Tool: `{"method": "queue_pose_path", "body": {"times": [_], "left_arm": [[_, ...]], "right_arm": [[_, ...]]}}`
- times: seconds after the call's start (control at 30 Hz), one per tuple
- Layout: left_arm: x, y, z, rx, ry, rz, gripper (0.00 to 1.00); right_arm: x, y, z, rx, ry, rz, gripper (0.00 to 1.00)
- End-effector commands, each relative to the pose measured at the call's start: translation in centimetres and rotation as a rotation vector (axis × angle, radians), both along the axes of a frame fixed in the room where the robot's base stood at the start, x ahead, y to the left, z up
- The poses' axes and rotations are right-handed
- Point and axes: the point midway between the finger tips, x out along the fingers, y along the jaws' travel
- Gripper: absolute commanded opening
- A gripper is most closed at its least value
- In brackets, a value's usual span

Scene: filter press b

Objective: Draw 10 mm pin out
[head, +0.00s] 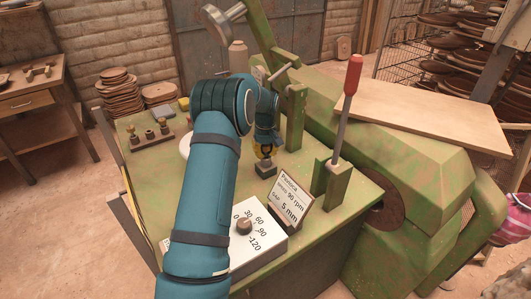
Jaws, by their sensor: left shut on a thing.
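My left arm reaches in from the bottom and bends over the green machine top. Its gripper (264,148) points down, partly hidden by the teal forearm. It is shut on what looks like the 10 mm pin, just above a small dark block (265,168) on the green top. The pin is mostly hidden between the fingers, and I cannot tell how deep it sits in the block. A wooden rack (151,141) with several brass-topped pieces stands to the left. My right gripper is not in view.
A white dial box (258,240) and a sign (290,199) reading 5 mm stand in front. Green posts (295,118) rise behind the gripper. A red-handled lever (352,80) stands to the right. A wooden board (425,105) lies on the machine.

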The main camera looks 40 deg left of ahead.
Motion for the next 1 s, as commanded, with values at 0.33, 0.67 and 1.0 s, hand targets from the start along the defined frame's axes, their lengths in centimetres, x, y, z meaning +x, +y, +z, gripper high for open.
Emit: {"method": "queue_pose_path", "body": {"times": [0.33,0.67,1.0], "left_arm": [[0.0,0.0,1.1,0.001,-0.001,0.0,0.0],[0.0,0.0,2.3,0.0,0.0,0.0,0.0],[0.0,0.0,3.5,0.0,0.0,0.0,0.0]], "right_arm": [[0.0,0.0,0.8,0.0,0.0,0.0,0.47],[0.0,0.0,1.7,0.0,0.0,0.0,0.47],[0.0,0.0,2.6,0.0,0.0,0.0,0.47]]}}
